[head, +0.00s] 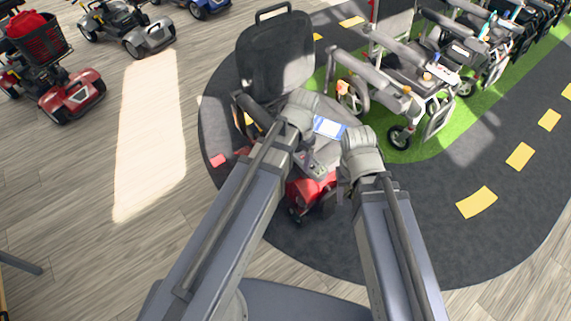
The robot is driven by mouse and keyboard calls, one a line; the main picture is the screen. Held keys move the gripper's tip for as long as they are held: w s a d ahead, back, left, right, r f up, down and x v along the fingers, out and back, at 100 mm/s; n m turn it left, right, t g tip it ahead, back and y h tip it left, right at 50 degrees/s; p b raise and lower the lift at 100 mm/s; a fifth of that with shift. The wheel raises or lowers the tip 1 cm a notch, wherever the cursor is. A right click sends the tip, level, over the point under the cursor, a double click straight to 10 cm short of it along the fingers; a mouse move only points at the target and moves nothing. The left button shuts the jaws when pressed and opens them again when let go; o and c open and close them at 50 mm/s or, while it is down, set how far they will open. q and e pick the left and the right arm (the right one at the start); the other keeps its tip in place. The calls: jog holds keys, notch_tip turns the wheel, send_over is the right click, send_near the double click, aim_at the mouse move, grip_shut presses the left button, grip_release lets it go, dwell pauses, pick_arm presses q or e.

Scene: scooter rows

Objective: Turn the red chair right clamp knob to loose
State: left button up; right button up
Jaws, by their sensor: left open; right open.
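The red chair stands in front of me with its tall black backrest (275,58) at the far side and its red base (312,188) nearer me. My arms cover much of its seat and both sides. A small orange-yellow part (248,120) shows by the armrest on the picture's left; I cannot tell whether it is a clamp knob. My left gripper (302,101) is over the seat area, in front of the backrest. My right gripper (358,137) is over the chair's right side in the picture. Both are open; their fingertips are hard to make out, and contact cannot be judged.
Grey wheelchairs (405,85) stand in a row on a green strip (440,148) close at the right. A red scooter with a basket (72,97) and a grey scooter (150,38) stand at upper left. Wood floor (90,190) at left and dark track (430,240) at right are clear.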

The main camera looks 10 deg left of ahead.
pick_arm(q)
jog(key=shift+h, duration=0.3)
jog(key=w+a+f, duration=0.1)
jog(key=w, duration=0.1)
jog(key=w+a+f+b, duration=0.1)
jog(key=w+a, duration=0.1)
jog(key=w+a+f+b, duration=0.1)
jog(key=a+f, duration=0.1)
jog(key=shift+w+a, duration=0.2)
jog(key=shift+w, duration=0.2)
jog(key=shift+s, duration=0.1)
pick_arm(e)
notch_tip(320, 180, down, 4)
jog(key=shift+s, duration=0.15)
pick_arm(q)
jog(key=shift+f+b, duration=0.2)
jog(key=shift+b, duration=0.2)
notch_tip(320, 180, down, 7)
jog(key=b, duration=0.7)
jog(key=shift+f, duration=0.15)
pick_arm(e)
notch_tip(320, 180, down, 8)
jog(key=shift+r, duration=0.2)
pick_arm(q)
jog(key=shift+c, duration=0.4)
grip_shut()
